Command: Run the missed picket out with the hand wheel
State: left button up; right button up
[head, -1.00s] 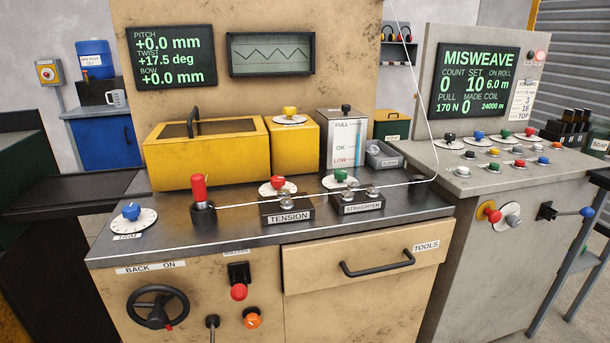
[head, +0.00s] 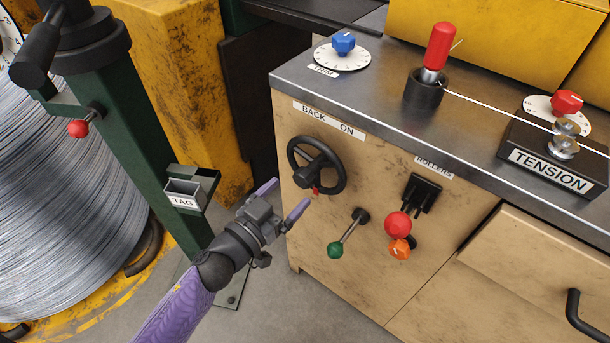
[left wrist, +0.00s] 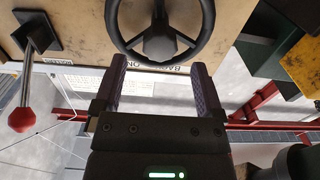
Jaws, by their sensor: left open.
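The black hand wheel (head: 317,148) with a small red mark is on the front of the tan cabinet, under the label "BACK ON". My left gripper (head: 287,196) is open and empty, just below and left of the wheel, apart from it in the head view. In the left wrist view the wheel (left wrist: 160,44) shows at the top, beyond the two spread fingers (left wrist: 160,75). White wire (head: 495,110) runs from the red-handled post to the TENSION rollers (head: 563,140). No picket can be made out. My right gripper is not in view.
A green-knobbed lever (head: 336,249) and a red-and-black ROLLERS lever (head: 399,223) stick out right of the wheel. A green post with a TAG holder (head: 183,193) and a large wire coil (head: 70,190) stand at left.

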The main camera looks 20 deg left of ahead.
aim_at(300, 183)
pick_arm(q)
jog(key=b+x, duration=0.1)
jog(key=x, duration=0.4)
jog(key=shift+w+d, duration=0.1)
jog(key=shift+w, duration=0.1)
grip_shut()
